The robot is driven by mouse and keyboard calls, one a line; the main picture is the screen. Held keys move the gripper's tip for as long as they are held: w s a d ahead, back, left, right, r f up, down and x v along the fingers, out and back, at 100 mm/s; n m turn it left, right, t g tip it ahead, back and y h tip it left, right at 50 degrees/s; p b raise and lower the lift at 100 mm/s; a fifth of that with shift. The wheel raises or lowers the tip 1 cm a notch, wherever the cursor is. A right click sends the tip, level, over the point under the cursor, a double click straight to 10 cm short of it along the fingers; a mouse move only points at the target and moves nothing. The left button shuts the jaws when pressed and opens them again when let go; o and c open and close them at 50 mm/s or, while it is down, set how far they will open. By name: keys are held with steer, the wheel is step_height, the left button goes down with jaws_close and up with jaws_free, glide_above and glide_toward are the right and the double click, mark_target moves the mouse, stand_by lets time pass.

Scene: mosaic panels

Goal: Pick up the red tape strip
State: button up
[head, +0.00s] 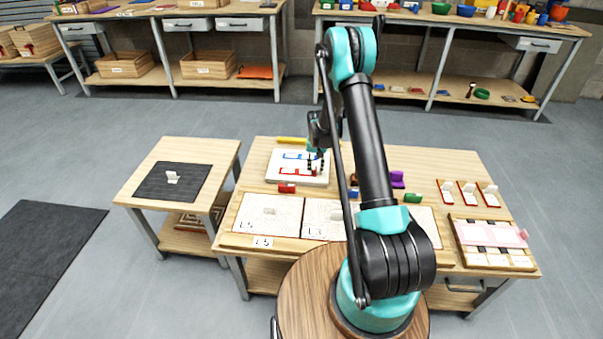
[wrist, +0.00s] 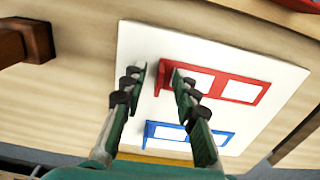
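What looks like the red tape strip (wrist: 217,86) is a red band with white windows, lying on a white panel (wrist: 285,118) in the wrist view. In the head view the red strip (head: 288,171) lies on the near part of the white panel (head: 275,167). My gripper (wrist: 157,76) is open over the panel, its two fingers apart at the strip's left end, with red showing between the tips. Nothing is visibly held. In the head view my gripper (head: 316,163) is above the panel's right part. I cannot tell whether the fingers touch the strip.
A matching blue strip (wrist: 165,131) lies on the same panel. A red block (head: 287,188) sits just in front of it, and a yellow bar (head: 292,140) behind. White panels (head: 265,215) cover the table's front. My arm hides the table's middle.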

steer(key=shift+f, duration=0.15)
steer(key=shift+c, duration=0.3)
jaws_close()
